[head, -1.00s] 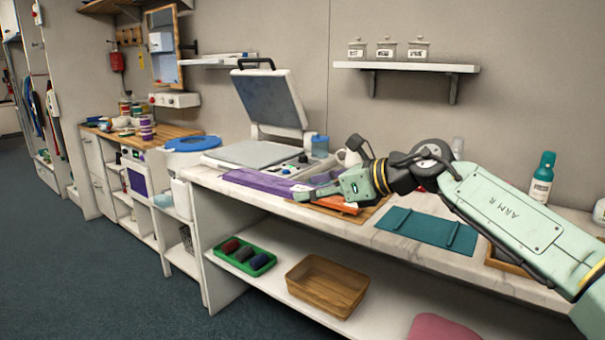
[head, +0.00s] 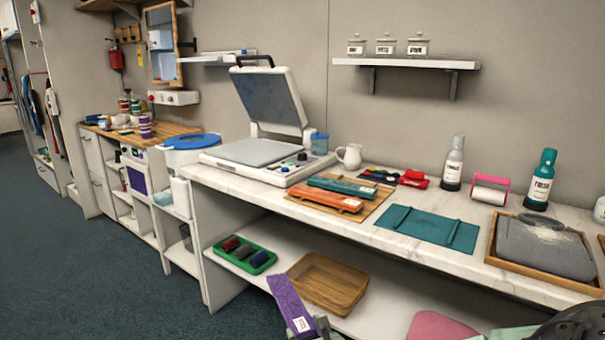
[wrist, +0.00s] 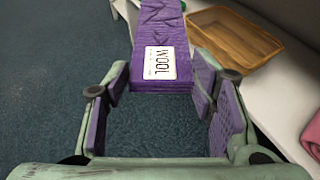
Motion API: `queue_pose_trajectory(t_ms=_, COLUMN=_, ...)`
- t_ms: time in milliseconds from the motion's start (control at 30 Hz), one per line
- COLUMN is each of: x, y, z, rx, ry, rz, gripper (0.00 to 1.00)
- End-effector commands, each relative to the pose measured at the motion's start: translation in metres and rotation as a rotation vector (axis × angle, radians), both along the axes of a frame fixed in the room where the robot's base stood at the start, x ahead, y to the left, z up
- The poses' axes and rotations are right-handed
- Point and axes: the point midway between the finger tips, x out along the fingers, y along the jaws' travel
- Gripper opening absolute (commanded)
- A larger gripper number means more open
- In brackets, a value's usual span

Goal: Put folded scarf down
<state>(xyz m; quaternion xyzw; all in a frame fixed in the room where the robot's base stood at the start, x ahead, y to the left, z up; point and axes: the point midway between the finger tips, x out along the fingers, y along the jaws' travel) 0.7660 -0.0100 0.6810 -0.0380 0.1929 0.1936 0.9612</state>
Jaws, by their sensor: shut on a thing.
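The folded scarf is purple with a white label reading WOOL. In the head view the scarf (head: 286,299) is at the bottom centre, in front of the lower shelf and below the counter top. In the wrist view the scarf (wrist: 163,28) extends away from me, label end nearest. My gripper (wrist: 158,82) is shut on this near end, with a purple-padded finger at each side. The scarf appears to be in the air over the dark floor. In the head view its near end and my fingers are partly cut off by the lower edge.
The lower shelf holds a wooden basket (head: 348,294), a green tray (head: 262,266) with rolls and a pink item (head: 440,327). On the counter are a heat press (head: 262,153), a wooden board (head: 378,205) with teal and orange bundles, a teal mat (head: 430,228) and a wooden tray (head: 530,267).

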Motion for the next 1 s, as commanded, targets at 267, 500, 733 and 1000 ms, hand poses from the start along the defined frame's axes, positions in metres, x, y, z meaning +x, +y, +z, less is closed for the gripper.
queue_pose_trajectory(t_ms=267, x=-0.011, y=0.007, z=-0.103, rx=0.006, ry=0.006, rz=-0.164, gripper=0.22)
queue_pose_trajectory(t_ms=500, x=-0.017, y=0.009, z=-0.178, rx=0.001, ry=0.001, rz=-0.292, gripper=0.22)
queue_pose_trajectory(t_ms=733, x=-0.022, y=0.011, z=-0.230, rx=0.001, ry=-0.001, rz=-0.376, gripper=0.22)
queue_pose_trajectory(t_ms=1000, x=-0.027, y=0.011, z=-0.247, rx=0.006, ry=0.015, rz=-0.404, gripper=0.22)
